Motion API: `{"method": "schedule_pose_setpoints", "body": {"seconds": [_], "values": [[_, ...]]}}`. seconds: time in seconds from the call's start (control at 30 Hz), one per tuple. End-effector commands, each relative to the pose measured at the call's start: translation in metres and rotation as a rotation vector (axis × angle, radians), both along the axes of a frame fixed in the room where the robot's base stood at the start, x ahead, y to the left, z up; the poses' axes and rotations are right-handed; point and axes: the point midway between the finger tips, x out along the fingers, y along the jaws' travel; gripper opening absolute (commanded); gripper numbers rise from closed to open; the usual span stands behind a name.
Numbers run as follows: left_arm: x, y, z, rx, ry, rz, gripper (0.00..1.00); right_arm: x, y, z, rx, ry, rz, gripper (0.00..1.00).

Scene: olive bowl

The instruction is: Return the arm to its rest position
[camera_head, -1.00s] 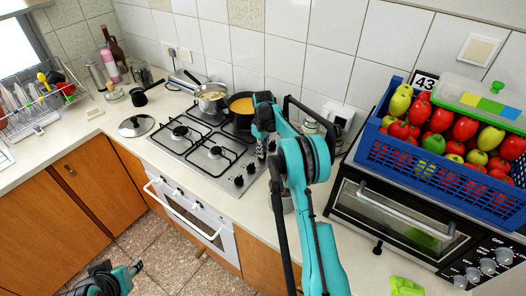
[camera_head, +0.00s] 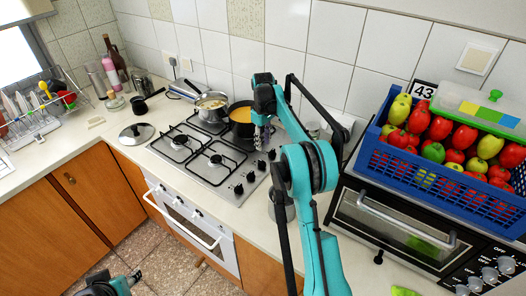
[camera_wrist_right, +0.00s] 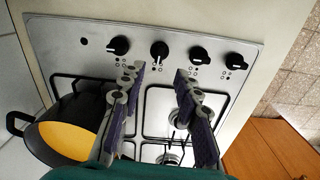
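My right arm, teal and black, rises from the bottom middle of the head view. Its gripper (camera_head: 262,138) hangs over the right side of the gas hob, in front of the pan of orange content. In the right wrist view the two fingers (camera_wrist_right: 160,75) are spread with nothing between them, above the hob near its knobs. My left gripper (camera_head: 128,281) is low at the bottom left edge of the head view, over the floor. It is mostly cut off and its fingers are unclear.
The hob (camera_head: 232,180) holds a black pan (camera_head: 241,128) and a steel pot (camera_head: 211,112). The pan also shows in the wrist view (camera_wrist_right: 30,133). A black oven (camera_head: 345,222) with a blue crate (camera_head: 440,188) of fruit stands right of my right arm. A pot lid (camera_head: 137,133) lies left.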

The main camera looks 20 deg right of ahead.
Motion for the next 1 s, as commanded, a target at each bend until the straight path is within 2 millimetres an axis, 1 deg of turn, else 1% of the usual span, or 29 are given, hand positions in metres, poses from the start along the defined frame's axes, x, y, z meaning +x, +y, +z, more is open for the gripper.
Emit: {"method": "schedule_pose_setpoints", "body": {"seconds": [0.03, 0.1, 0.2, 0.67, 0.77, 0.87, 0.97, 1.0], "values": [[0.000, 0.000, 0.000, 0.000, 0.000, 0.000, 0.40, 0.000, 0.000, 0.006, 0.000, 0.000, 0.000, 0.33], [0.000, 0.000, 0.000, 0.000, 0.000, 0.000, 0.40, 0.000, 0.000, 0.013, 0.000, 0.000, 0.000, 0.33], [0.000, 0.000, 0.000, 0.000, 0.000, 0.000, 0.40, 0.000, 0.000, 0.017, 0.000, 0.000, 0.000, 0.33], [0.000, 0.000, 0.000, 0.000, 0.000, 0.000, 0.40, 0.000, 0.000, 0.018, 0.000, 0.000, 0.000, 0.33], [0.000, 0.000, -0.001, 0.000, 0.000, 0.000, 0.40, -0.003, 0.003, 0.022, -0.001, -0.006, -0.004, 0.33], [0.000, 0.000, -0.005, 0.000, 0.000, 0.000, 0.40, -0.012, 0.013, 0.034, -0.006, -0.031, -0.020, 0.33], [0.000, 0.000, -0.011, 0.000, 0.000, 0.000, 0.40, -0.030, 0.030, 0.053, -0.014, -0.077, -0.052, 0.33], [0.000, 0.000, -0.013, 0.000, 0.000, 0.000, 0.40, -0.040, 0.038, 0.061, -0.017, -0.098, -0.067, 0.33]]}}
